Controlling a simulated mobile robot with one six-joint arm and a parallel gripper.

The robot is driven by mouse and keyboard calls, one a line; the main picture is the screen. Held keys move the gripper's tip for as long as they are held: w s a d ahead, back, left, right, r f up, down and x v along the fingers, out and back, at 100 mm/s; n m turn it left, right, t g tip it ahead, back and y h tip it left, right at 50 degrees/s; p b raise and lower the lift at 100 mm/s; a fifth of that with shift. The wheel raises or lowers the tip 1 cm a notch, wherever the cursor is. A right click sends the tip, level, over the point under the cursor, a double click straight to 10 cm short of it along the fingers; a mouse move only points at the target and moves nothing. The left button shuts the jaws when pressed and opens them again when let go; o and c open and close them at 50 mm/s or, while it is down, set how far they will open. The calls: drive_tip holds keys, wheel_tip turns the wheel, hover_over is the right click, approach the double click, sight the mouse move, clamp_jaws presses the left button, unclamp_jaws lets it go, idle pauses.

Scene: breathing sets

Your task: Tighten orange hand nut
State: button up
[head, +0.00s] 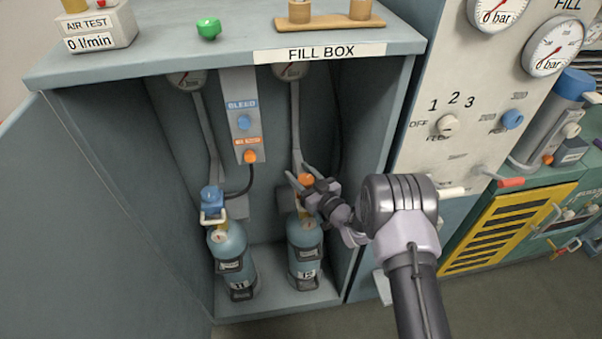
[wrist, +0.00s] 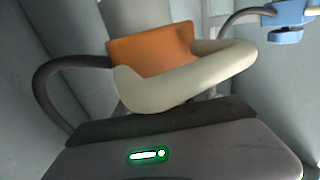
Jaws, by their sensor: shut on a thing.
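The orange hand nut (head: 306,179) is at the top of the right-hand cylinder (head: 305,250) inside the fill box. My gripper (head: 299,188) reaches in from the right and is shut at the nut; its fingers partly hide it. In the wrist view the orange block (wrist: 150,50) shows close up, with a cream curved loop (wrist: 190,82) in front of it and a dark hose (wrist: 50,85) at its left. The finger contact is not clear in that view. The cylinder stands upright.
A left cylinder (head: 232,262) with a blue fitting (head: 212,198) and hose stands beside it.

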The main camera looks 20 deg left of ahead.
drive_tip(key=shift+s+g+y, duration=0.1)
drive_tip(key=shift+g+y, duration=0.2)
drive_tip(key=shift+g, duration=0.1)
drive_tip(key=o, duration=1.4)
drive_tip(key=shift+c, duration=0.2)
drive_tip(key=p+v, duration=0.6)
drive_tip(key=v, duration=1.1)
drive_tip(key=shift+s+n, duration=0.15)
drive_tip(key=shift+n, duration=0.15)
